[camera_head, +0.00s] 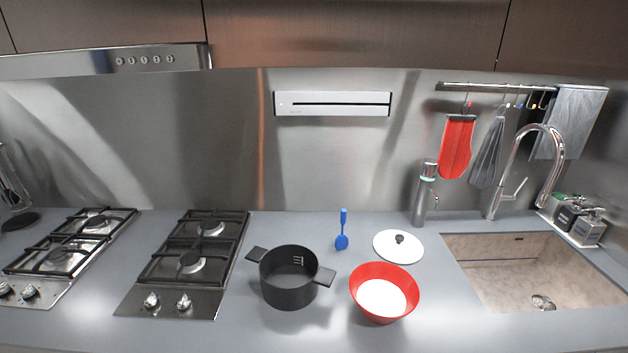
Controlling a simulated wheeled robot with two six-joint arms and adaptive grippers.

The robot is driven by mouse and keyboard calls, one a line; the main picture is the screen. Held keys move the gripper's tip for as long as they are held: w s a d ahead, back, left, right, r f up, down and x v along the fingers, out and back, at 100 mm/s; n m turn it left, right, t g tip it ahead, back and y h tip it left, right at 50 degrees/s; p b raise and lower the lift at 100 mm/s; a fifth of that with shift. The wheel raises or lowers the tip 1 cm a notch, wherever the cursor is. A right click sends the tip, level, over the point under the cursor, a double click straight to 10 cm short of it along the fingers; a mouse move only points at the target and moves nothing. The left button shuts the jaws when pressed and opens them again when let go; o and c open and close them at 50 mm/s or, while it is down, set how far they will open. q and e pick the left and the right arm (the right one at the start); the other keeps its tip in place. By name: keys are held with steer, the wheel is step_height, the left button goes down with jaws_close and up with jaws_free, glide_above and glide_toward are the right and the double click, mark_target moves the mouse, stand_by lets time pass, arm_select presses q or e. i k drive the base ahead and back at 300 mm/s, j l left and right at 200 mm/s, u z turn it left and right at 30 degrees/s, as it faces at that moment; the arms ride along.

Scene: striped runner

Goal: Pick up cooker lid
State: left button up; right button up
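The cooker lid (398,246) is a white disc with a dark knob on top. It lies on the grey counter (335,332), left of the sink and just behind the red bowl. A black two-handled pot (287,290) stands open, without a lid on it, left of the red bowl. Neither of my grippers shows in the head view.
A blue spatula (342,231) is behind the pot. Gas hobs (190,262) are at left, the sink (537,270) and tall faucet (519,171) at right. A metal bottle (425,193) stands behind the lid.

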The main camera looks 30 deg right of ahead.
mark_target(396, 246)
steer(key=z, duration=1.6)
steer(key=l+u, duration=0.1)
steer(key=u, duration=0.85)
steer(key=l+u, duration=0.15)
steer(key=u, duration=0.3)
steer(key=k+l+u, duration=0.3)
steer(key=l, duration=0.15)
steer(key=k+l+u, duration=0.15)
steer(key=l+u, duration=0.2)
steer(key=k+l+u, duration=0.3)
steer(key=k+l, duration=0.25)
steer(key=l, duration=0.15)
